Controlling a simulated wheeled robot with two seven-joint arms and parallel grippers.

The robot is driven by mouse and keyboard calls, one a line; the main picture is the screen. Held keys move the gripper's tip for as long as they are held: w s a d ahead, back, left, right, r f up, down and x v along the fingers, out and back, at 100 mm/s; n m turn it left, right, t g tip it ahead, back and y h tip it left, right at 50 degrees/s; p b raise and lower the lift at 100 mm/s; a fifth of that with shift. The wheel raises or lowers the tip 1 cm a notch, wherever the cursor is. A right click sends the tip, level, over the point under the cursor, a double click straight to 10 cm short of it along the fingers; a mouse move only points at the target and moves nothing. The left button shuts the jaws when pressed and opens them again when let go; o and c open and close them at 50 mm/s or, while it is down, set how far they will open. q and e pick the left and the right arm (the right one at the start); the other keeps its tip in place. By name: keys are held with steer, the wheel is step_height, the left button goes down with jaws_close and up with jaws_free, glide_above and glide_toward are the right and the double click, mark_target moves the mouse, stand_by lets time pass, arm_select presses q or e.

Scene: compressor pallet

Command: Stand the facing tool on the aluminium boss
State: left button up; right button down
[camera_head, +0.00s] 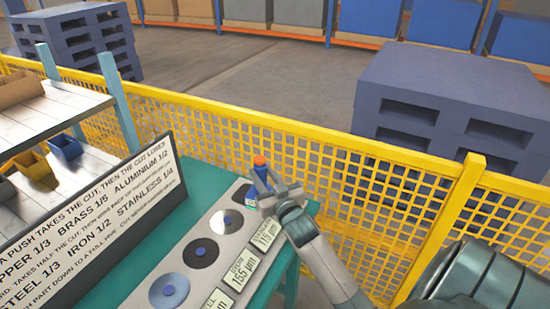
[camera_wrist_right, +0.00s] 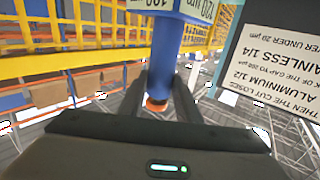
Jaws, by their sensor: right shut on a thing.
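The facing tool (camera_head: 262,172) is blue with an orange cap, held at the far end of the bench panel. My right gripper (camera_head: 265,187) is shut on it. In the right wrist view the tool's blue shaft (camera_wrist_right: 166,55) runs between the dark fingers (camera_wrist_right: 170,100), with the orange end toward the palm. Its far end is a wider blue part with white number labels (camera_wrist_right: 190,8). Round bosses sit in a row on the panel: a grey one (camera_head: 160,297), a dark one (camera_head: 193,258) and another (camera_head: 219,224). I cannot tell which is aluminium. My left gripper is not in view.
A tilted sign (camera_head: 90,215) with metal names and fractions stands left of the panel. Label plates (camera_head: 243,272) line its right edge. A yellow mesh fence (camera_head: 330,165) runs close behind the bench. A shelf with small bins (camera_head: 66,147) stands at the left.

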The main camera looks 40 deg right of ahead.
steer(key=s+a+n+y+b, duration=0.1)
steer(key=s+a+y, duration=0.1)
steer(key=s+a, duration=0.6)
steer(key=s+a+n+y+b, duration=0.2)
steer(key=s+a, duration=0.7)
steer(key=a, duration=0.7)
steer(key=shift+s+a+r+t+y, duration=0.2)
steer(key=shift+s+r+t+y, duration=0.1)
steer(key=shift+r, duration=0.1)
